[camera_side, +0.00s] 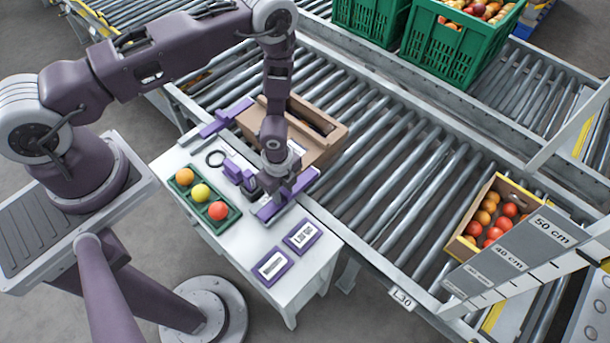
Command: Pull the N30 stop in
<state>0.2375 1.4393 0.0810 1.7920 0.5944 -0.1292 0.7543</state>
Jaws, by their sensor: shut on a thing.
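Two purple stops lie across the near edge of the roller conveyor. The upper-left stop (226,118) is near the far end of a brown box (322,150), and the other stop (300,186) is at the box's near end. I cannot read an N30 mark on either. My gripper (268,194) points down at the table-side end of the nearer stop and is shut on it. The wrist hides the fingertips and part of that stop. The brown box sits tilted on the rollers between the two stops, partly behind my arm.
A tomato box (462,249) sits right, by a centimetre scale (525,254). Rollers between are clear.

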